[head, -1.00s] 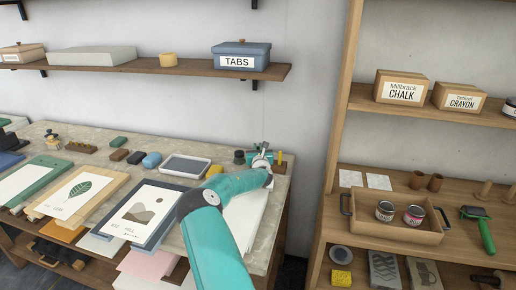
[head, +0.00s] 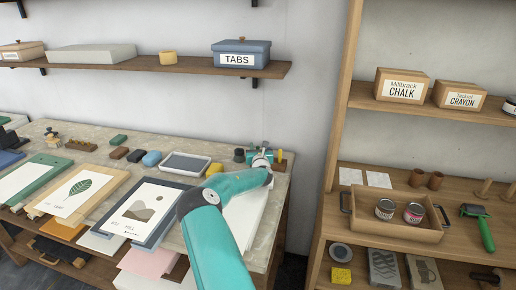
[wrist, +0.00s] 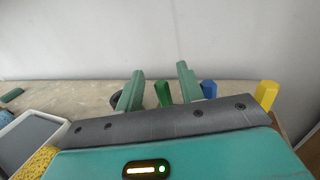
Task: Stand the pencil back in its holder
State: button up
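My gripper (wrist: 160,90) is open in the wrist view, its two teal fingers well apart. A green pencil-like stick (wrist: 163,94) shows in the gap between them, touching neither finger. A blue stick (wrist: 209,89) stands just right of the right finger, and a yellow stick (wrist: 267,93) is farther right. Their lower ends are hidden behind my gripper's dark bar, so I cannot see the holder clearly or tell which stick is the task's pencil. In the head view my gripper (head: 262,156) is over the bench's far right corner and covers most of this group.
A dark round thing (wrist: 115,99) is beside the left finger. A grey tray with a pale rim (head: 186,164) and a yellow sponge-like piece (head: 214,170) lie left of my gripper on the bench (head: 100,137). The wall is close behind. A shelf with a blue TABS box (head: 240,46) hangs above.

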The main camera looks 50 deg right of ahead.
jog(key=shift+s+a, duration=0.1)
jog(key=v, duration=1.3)
jog(key=shift+s+a, duration=0.2)
jog(key=shift+a, duration=0.05)
